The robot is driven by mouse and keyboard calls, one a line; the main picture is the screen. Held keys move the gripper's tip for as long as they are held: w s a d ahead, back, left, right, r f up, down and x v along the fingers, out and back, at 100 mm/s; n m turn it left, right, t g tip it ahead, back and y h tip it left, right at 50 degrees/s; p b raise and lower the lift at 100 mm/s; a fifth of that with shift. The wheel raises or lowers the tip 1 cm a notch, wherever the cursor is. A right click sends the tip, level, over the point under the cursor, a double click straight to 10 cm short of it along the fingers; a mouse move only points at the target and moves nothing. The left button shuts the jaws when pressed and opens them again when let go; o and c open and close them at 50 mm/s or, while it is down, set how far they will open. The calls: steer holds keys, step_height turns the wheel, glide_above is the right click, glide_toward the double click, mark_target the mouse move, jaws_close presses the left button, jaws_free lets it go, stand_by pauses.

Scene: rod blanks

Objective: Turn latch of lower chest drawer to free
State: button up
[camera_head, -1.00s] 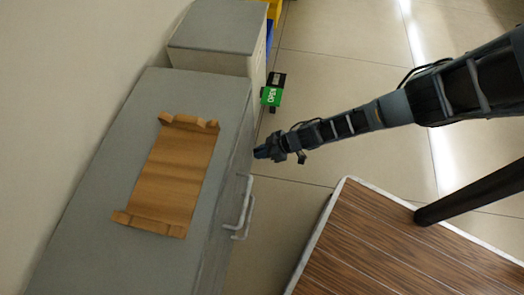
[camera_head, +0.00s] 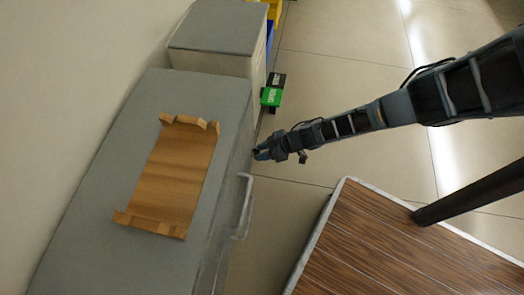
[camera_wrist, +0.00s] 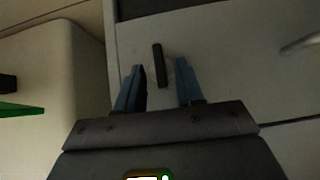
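The latch (camera_wrist: 159,64) is a short dark bar on the pale drawer front (camera_wrist: 225,65) in the wrist view, almost in line with my fingers. My gripper (camera_wrist: 160,80) is open, with one blue-grey finger on each side of the latch's lower end; I cannot tell whether either touches it. In the head view my gripper (camera_head: 262,154) is beside the right side of the grey chest (camera_head: 100,150), and the latch is hidden there.
A handle (camera_wrist: 302,42) shows on the drawer front; chest handles (camera_head: 245,205) stick out in the head view. A green-and-black sign (camera_head: 272,94) is beyond my gripper. A wooden tray (camera_head: 172,180) lies on the chest. A wood-topped table (camera_head: 390,250) is at lower right; floor lies between.

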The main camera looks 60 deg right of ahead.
steer(key=p+v, duration=0.3)
steer(key=v, duration=0.4)
steer(key=shift+s, duration=0.2)
